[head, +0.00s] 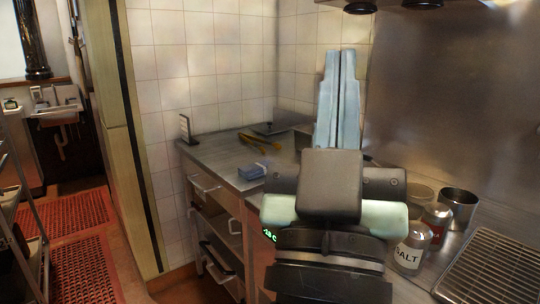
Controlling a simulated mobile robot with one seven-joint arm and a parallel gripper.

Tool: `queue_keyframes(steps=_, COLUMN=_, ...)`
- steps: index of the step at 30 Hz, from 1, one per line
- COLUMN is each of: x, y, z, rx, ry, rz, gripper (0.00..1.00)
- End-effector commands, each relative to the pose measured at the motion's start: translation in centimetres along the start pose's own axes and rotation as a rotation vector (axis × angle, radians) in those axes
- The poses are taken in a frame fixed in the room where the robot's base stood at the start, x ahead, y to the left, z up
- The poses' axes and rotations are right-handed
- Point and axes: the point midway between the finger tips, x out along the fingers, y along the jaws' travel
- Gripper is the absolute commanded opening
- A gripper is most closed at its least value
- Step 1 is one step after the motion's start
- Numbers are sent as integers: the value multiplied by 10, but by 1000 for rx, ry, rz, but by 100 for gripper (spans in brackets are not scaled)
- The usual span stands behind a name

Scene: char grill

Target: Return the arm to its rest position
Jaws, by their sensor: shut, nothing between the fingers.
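My gripper (341,98) stands in the middle of the head view, with its two long pale-blue fingers pointing up. The fingers lie side by side with only a thin dark line between them, shut and empty. The gripper's dark body and my wrist hide part of the counter behind it. The fingertips show against the tiled wall and the edge of the steel panel.
At right are a salt shaker (412,247), a red-labelled can (437,221), a metal container (458,207) and a grill grate (492,270). Red mats (85,270) lie on the floor at left.

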Motion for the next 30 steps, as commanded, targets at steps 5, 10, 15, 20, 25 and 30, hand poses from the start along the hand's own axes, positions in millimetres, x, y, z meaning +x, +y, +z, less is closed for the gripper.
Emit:
queue_keyframes(steps=5, x=-1, y=-42, z=-87, rx=287, ry=91, rz=-171, gripper=0)
queue_keyframes(steps=10, x=37, y=-35, z=-114, rx=267, ry=71, rz=-156, gripper=0)
queue_keyframes(steps=15, x=70, y=-31, z=-148, rx=265, ry=70, rz=-155, gripper=0)
queue_keyframes(steps=20, x=100, y=-27, z=-179, rx=264, ry=70, rz=-155, gripper=0)
queue_keyframes(steps=25, x=115, y=-26, z=-195, rx=263, ry=69, rz=-155, gripper=0)
queue_keyframes(steps=30, x=118, y=-26, z=-198, rx=263, ry=69, rz=-155, gripper=0)
